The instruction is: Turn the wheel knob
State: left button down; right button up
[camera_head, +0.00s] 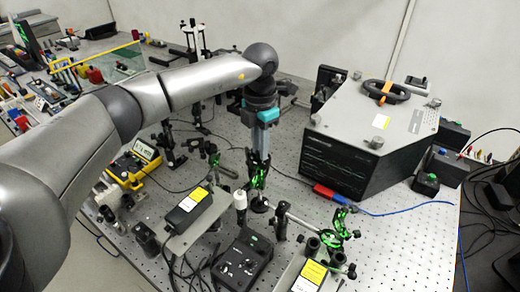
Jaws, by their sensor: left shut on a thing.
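My left gripper (258,150) points down over the middle of the bench. It is shut on the upper part of a slim black post mount with bright green patches (257,175). The fingers hide most of the part they grip, so I cannot tell whether it is the wheel knob. A black ring like a handwheel, with an orange piece across it (388,92), lies on top of the large grey spectrometer box (368,122), right of my gripper and apart from it. My right gripper is not in view.
A black control box (242,262) and a yellow-labelled box (195,208) stand in front of the gripper. Another green-lit mount (338,222) stands at the right front. Cables cross the perforated bench (400,245). Crowded equipment fills the left; bare bench shows at the right front.

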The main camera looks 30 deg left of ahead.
pick_arm(q)
jog(key=shift+m+b, duration=0.35)
jog(key=shift+m, duration=0.85)
jog(key=c, duration=0.8)
grip_release()
jog(key=shift+o, duration=0.2)
notch_tip(320, 180, up, 15)
jog(key=b, duration=0.1)
jog(key=shift+r, duration=0.15)
